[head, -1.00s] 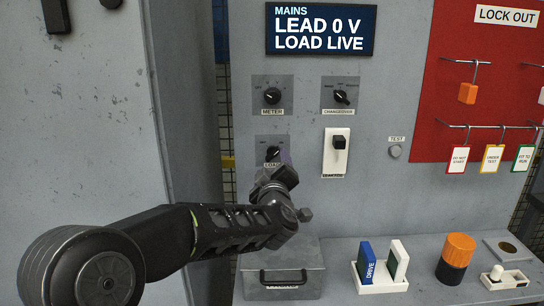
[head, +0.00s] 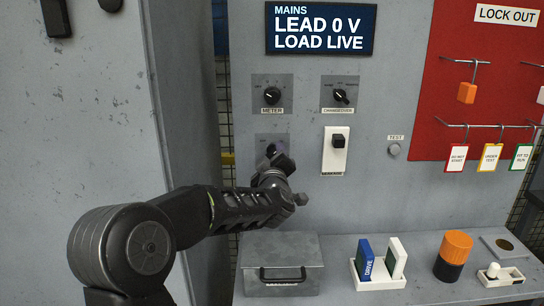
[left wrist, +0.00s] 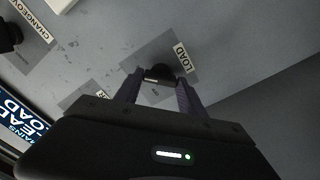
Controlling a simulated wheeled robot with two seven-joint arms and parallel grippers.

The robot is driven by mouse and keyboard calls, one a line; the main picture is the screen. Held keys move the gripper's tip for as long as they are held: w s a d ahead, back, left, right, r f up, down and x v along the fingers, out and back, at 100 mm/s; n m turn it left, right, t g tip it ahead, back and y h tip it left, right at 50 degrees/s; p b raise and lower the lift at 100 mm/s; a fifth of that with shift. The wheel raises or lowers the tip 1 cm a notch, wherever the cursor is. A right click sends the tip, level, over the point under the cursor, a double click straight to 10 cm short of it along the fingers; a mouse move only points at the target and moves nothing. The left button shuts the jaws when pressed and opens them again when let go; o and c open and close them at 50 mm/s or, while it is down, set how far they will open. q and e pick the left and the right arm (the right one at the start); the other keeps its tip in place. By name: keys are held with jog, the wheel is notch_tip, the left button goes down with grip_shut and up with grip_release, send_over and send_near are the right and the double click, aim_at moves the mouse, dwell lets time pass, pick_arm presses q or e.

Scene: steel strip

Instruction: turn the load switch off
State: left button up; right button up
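The load switch is a black rotary knob (left wrist: 158,72) on a grey square plate, with a LOAD label (left wrist: 182,58) beside it in the left wrist view. In the head view its plate (head: 262,139) shows below the METER switch, with the knob mostly hidden by my gripper. My left gripper (head: 274,152) is at the switch. In the left wrist view its two purple fingers (left wrist: 158,88) are apart, one on each side of the knob; contact cannot be told. The screen (head: 320,28) reads MAINS, LEAD 0 V, LOAD LIVE. My right gripper is not in view.
The METER knob (head: 272,96) is above and the CHANGEOVER knob (head: 341,96) is upper right. A white switch block (head: 336,163) is to the right. A grey lidded box (head: 282,262) sits below on the bench, with a blue-and-white plate holder (head: 379,284) beside it.

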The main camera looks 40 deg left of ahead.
pick_arm(q)
jog(key=c, duration=0.8)
jog(key=shift+c, duration=0.2)
jog(key=n+b, duration=0.1)
jog(key=b, duration=0.1)
jog(key=shift+f+n+b, duration=0.2)
jog(key=shift+n+b, duration=0.2)
jog(key=n+b, duration=0.6)
jog(key=b, duration=0.1)
jog(key=shift+f+n+b, duration=0.1)
jog(key=shift+n+b, duration=0.2)
jog(key=shift+n, duration=0.1)
jog(key=shift+n+b, duration=3.5)
jog(key=shift+n, duration=1.2)
